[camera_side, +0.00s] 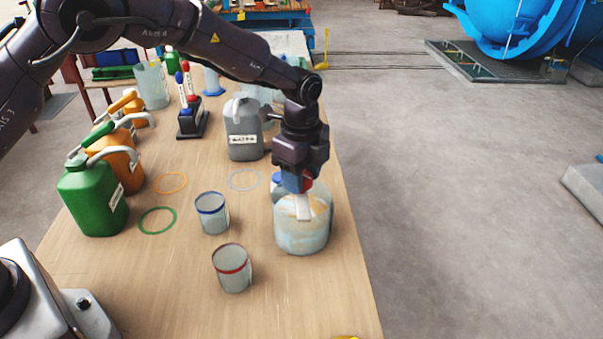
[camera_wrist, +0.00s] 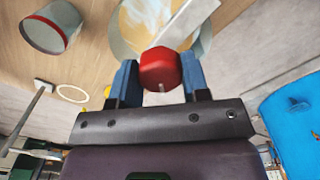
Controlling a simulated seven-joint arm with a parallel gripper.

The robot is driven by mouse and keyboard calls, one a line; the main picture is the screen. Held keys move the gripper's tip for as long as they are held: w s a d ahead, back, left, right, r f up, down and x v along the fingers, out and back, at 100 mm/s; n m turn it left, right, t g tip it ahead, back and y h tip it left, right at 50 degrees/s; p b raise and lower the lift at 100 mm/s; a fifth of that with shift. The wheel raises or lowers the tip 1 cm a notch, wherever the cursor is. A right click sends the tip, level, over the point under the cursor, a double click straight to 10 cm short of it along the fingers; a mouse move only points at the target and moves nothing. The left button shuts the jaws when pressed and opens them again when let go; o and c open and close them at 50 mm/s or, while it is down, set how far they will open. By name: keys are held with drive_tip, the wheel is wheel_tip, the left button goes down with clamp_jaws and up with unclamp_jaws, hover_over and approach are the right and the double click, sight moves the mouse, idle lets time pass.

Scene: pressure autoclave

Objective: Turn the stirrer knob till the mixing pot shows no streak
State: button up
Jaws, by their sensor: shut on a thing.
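The mixing pot (camera_side: 302,238) stands near the right edge of the wooden table. Its wall is pale blue-grey with brownish-orange streaks. In the wrist view the pot (camera_wrist: 122,45) shows orange and whitish streaks inside. A red stirrer knob (camera_wrist: 160,68) sits above the pot, with a pale flat paddle or bar (camera_wrist: 187,22) beside it; the bar also shows at the pot in the side view (camera_side: 303,208). My gripper (camera_side: 298,182) is over the pot, pointing down. Its blue fingers (camera_wrist: 160,80) are shut on the red knob, one on each side. The knob is partly hidden in the side view.
A blue-rimmed cup (camera_side: 212,215) and a red-rimmed cup (camera_side: 232,270) stand left of the pot. A grey jug (camera_side: 243,135) is behind it. Green (camera_side: 92,195) and orange (camera_side: 120,160) jugs line the left side. Coloured rings lie on the table between them.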

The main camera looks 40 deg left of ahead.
drive_tip(key=n, duration=0.5)
drive_tip(key=shift+n, duration=0.3)
drive_tip(key=n, duration=2)
drive_tip(key=shift+n, duration=0.4)
drive_tip(key=n, duration=1)
drive_tip(key=shift+n, duration=0.4)
drive_tip(key=n, duration=0.4)
drive_tip(key=shift+n, duration=0.4)
